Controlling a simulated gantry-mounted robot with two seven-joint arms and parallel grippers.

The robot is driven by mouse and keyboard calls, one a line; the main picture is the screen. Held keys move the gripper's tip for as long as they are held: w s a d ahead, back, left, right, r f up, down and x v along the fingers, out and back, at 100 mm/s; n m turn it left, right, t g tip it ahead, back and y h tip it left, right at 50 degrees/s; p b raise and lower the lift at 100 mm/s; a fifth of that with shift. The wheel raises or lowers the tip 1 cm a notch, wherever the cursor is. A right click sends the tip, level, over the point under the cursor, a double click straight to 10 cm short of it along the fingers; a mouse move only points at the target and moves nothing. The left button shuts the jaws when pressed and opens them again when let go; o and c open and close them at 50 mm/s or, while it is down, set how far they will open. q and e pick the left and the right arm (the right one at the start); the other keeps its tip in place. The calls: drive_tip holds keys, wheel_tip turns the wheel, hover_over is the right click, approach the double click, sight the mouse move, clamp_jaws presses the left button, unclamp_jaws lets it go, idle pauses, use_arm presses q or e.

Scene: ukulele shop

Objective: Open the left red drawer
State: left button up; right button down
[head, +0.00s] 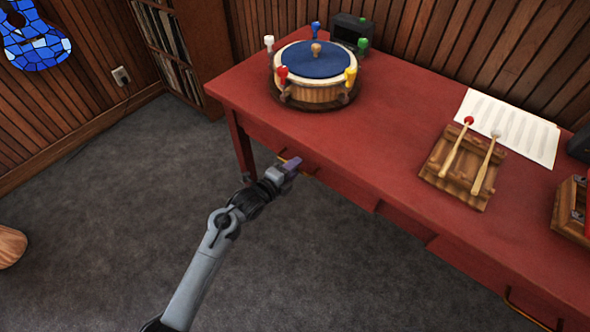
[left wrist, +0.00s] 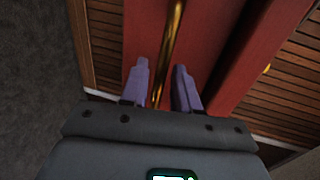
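The red desk (head: 400,130) has a left red drawer (head: 343,184) in its front. The drawer looks flush with the desk, though my gripper covers part of it. Its brass handle (head: 311,169) shows behind my left gripper (head: 291,164). In the left wrist view the handle (left wrist: 174,40) runs lengthwise between the two purple fingers of the left gripper (left wrist: 161,82). The fingers are apart, with gaps beside the bar, so the gripper is open around or just in front of it; the exact depth is unclear. My right gripper is in neither view.
On the desk stand a round drum (head: 315,80) with coloured pegs, a wooden block with two mallets (head: 465,165) and a paper sheet (head: 515,125). Another brass handle (head: 527,312) is at lower right. Grey carpet (head: 120,200) in front of the desk is clear.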

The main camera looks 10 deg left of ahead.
use_arm(q)
drive_tip(key=shift+w+d+f, duration=0.1)
drive_tip(key=shift+w+d, duration=0.1)
drive_tip(key=shift+w, duration=0.2)
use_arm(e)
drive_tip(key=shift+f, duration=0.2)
use_arm(q)
clamp_jaws()
drive_tip(key=shift+s, duration=0.1)
